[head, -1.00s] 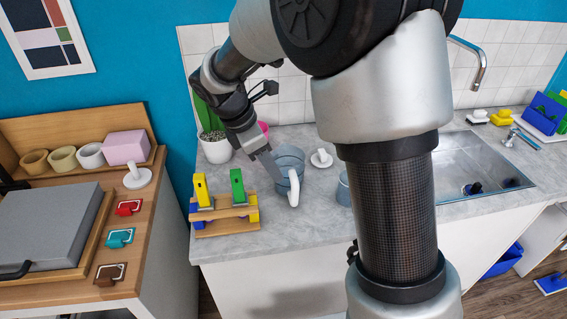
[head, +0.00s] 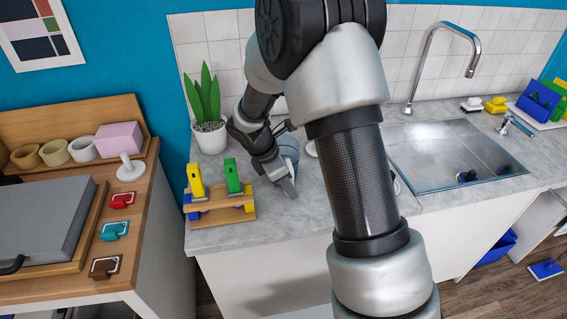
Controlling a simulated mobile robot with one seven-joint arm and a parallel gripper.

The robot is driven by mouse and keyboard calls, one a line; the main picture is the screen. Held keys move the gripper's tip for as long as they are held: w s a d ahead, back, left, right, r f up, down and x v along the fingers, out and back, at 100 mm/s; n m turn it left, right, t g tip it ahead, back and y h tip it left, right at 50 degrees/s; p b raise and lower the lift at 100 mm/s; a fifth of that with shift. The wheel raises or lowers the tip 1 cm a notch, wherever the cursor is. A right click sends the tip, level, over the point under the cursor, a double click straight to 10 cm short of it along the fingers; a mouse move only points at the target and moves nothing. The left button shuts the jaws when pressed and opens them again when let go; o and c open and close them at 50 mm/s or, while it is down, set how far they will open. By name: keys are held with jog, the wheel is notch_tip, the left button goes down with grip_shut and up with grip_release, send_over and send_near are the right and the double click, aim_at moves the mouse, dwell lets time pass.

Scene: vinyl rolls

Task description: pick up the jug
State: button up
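The blue-grey jug (head: 289,147) stands on the counter, right of the wooden rack. Only part of its upper body shows in the head view. My gripper (head: 288,187) points down at the jug's near side, and one grey finger shows there. I cannot tell whether the fingers touch the jug or how far apart they are.
A wooden rack (head: 222,208) with yellow and green clips stands just left of my gripper. A potted plant (head: 209,136) is behind it. The sink (head: 452,155) lies to the right. The counter's front strip (head: 290,217) is clear.

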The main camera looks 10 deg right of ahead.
jog(key=shift+d+f, duration=0.1)
jog(key=shift+f, duration=0.15)
grip_shut()
jog(key=shift+w+r, duration=0.1)
jog(key=shift+r, duration=0.05)
